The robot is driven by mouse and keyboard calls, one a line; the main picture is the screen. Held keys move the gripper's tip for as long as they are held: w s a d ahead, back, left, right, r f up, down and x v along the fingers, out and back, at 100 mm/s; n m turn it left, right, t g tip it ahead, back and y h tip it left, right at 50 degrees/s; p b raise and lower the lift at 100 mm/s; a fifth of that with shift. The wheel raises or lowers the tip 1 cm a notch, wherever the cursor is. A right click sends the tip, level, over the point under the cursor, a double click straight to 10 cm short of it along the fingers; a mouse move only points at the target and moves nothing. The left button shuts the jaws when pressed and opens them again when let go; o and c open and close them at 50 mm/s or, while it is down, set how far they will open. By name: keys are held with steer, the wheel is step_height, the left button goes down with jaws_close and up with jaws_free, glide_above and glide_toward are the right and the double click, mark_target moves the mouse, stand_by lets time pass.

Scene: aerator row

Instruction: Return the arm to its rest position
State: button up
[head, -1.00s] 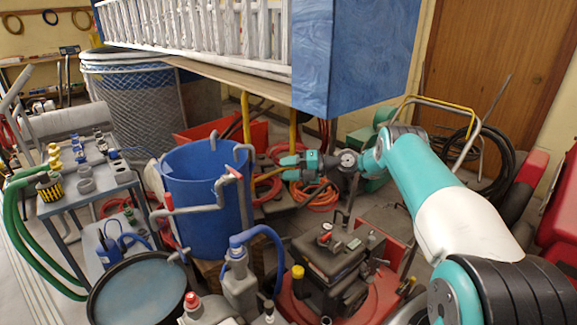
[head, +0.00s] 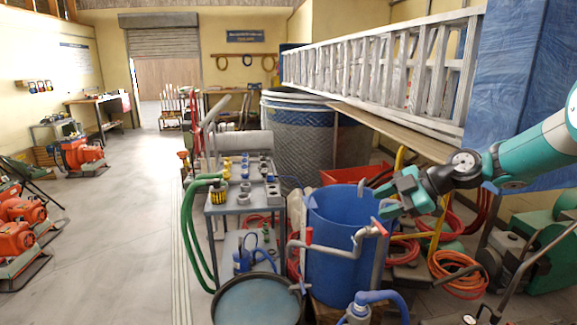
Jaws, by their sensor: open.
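My gripper (head: 384,202) is at the end of my teal and white arm, which reaches in from the right in the head view. Its dark jaws are open, with nothing seen between them. It shows in front of the rim of a blue barrel (head: 335,250), near a grey pipe crank with red grips (head: 345,252). Whether it touches the barrel or pipe I cannot tell.
A white ladder (head: 390,70) and a blue wrapped block (head: 500,85) hang above and behind my arm. A grey cart (head: 240,207) with fittings and green hoses stands left of the barrel. Open floor (head: 110,240) lies further left, beside orange machines (head: 75,155).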

steer(key=s+a+r+m+g+h, duration=0.25)
steer(key=s+a+m, duration=0.2)
steer(key=s, duration=0.55)
steer(key=s+a+r+m+g+h, duration=0.1)
steer(key=s+a+r+m, duration=0.3)
steer(key=s, duration=0.6)
steer(key=s+f+m+h, duration=0.1)
steer(key=s+m, duration=0.2)
steer(key=s, duration=0.5)
steer(key=s+d+f+m+h, duration=0.1)
steer(key=s+m, duration=0.2)
steer(key=s, duration=0.5)
steer(key=shift+s+g, duration=0.35)
steer(key=shift+s, duration=0.05)
